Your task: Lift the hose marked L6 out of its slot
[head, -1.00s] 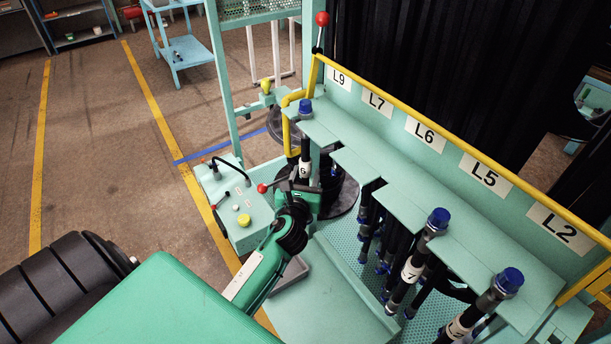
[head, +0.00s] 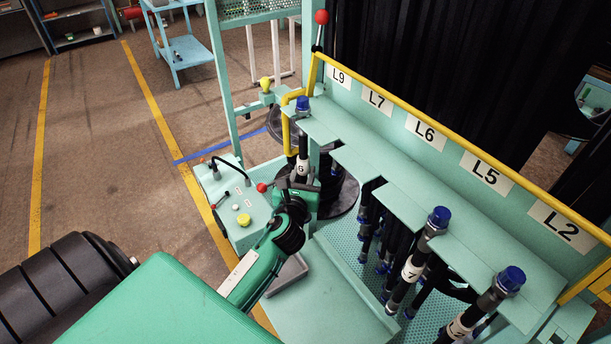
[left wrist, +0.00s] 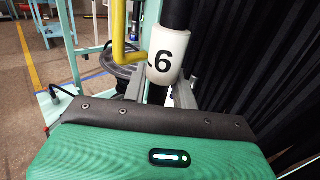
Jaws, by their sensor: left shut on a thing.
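The hose marked 6 (head: 302,167), black with a white label and a blue cap (head: 303,103), stands upright at the far left end of the rack (head: 365,160), by the sign L9. Its label also shows in the left wrist view (left wrist: 165,52). My left gripper (head: 301,186) is shut on this hose just below the label. The fingers (left wrist: 158,92) show on both sides of it in the left wrist view. I cannot tell whether the hose is still inside the slot edges. My right gripper is not in view.
A yellow bent rail (head: 289,125) stands close left of the hose. A hose marked 7 (head: 411,268) hangs by the sign L5, and another hose (head: 461,325) by L2. The slots by L7 and L6 look empty. A control box (head: 240,212) stands left of my gripper.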

